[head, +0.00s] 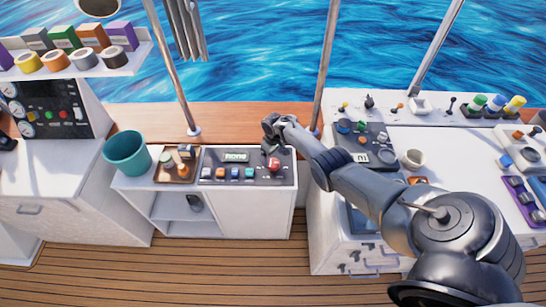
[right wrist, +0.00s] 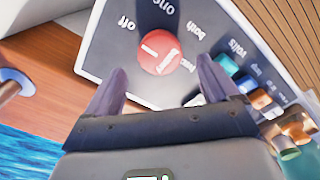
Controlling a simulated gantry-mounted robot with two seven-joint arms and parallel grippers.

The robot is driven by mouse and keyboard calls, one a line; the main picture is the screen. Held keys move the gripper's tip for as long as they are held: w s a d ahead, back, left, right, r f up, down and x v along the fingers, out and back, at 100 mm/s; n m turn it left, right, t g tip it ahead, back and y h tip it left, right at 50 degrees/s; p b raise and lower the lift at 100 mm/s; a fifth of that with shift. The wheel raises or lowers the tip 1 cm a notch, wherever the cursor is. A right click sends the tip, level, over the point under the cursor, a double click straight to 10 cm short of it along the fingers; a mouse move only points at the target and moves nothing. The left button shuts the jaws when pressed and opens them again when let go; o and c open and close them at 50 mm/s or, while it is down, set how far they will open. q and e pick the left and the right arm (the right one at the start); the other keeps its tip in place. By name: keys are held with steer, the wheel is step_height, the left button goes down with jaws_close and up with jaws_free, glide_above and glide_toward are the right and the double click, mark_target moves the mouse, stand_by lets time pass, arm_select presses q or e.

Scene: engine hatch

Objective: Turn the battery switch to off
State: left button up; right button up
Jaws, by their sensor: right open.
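The battery switch (head: 273,164) is a round red knob at the right end of a dark panel (head: 210,181) on the white counter. In the right wrist view the knob (right wrist: 160,50) carries a white mark, with the labels "off", "one" and "both" around it and another label partly hidden by a finger. I cannot tell for sure which label the mark points to. My right gripper (head: 270,139) is above the panel by the switch. In the right wrist view its open fingers (right wrist: 160,72) reach toward the knob, one on each side, with nothing held. My left gripper is out of view.
The panel also has a small display (head: 236,156) and a row of coloured buttons. A wooden tray (head: 168,180) and a teal bucket (head: 127,153) stand to its left. A metal post (head: 326,70) rises behind my right arm. A second counter with another dark panel (head: 375,140) is at right.

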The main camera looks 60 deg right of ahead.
mark_target(273, 163)
arm_select(q)
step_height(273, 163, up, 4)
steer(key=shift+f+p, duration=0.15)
steer(key=shift+p, duration=1.1)
arm_select(e)
step_height(273, 163, up, 6)
steer(key=shift+r, duration=0.15)
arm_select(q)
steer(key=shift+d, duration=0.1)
arm_select(e)
steer(key=shift+s, duration=0.1)
